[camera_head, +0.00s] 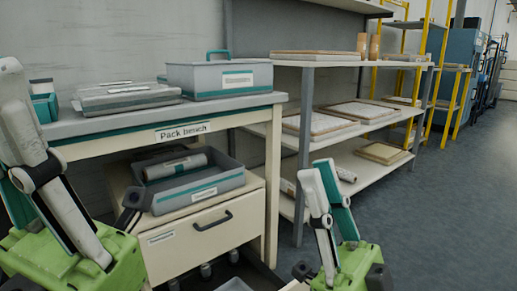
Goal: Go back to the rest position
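My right gripper (317,167) shows at the lower middle, with its fingers pointing up from a green body. Its white finger and teal finger stand apart, with nothing seen between them. My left gripper (12,66) is at the left edge, large and close, and partly cut off. One long white finger points up in front of the bench, and I cannot tell the gap to the other finger. No object shows in either gripper.
The pack bench (225,122) bears a grey-teal box (222,76) and flat grey cases (125,97). Below, a grey tray (204,185) holding a roll sits on a drawer unit (195,238). A shelf rack (305,85) with boards stands right. The floor (440,220) at right is clear.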

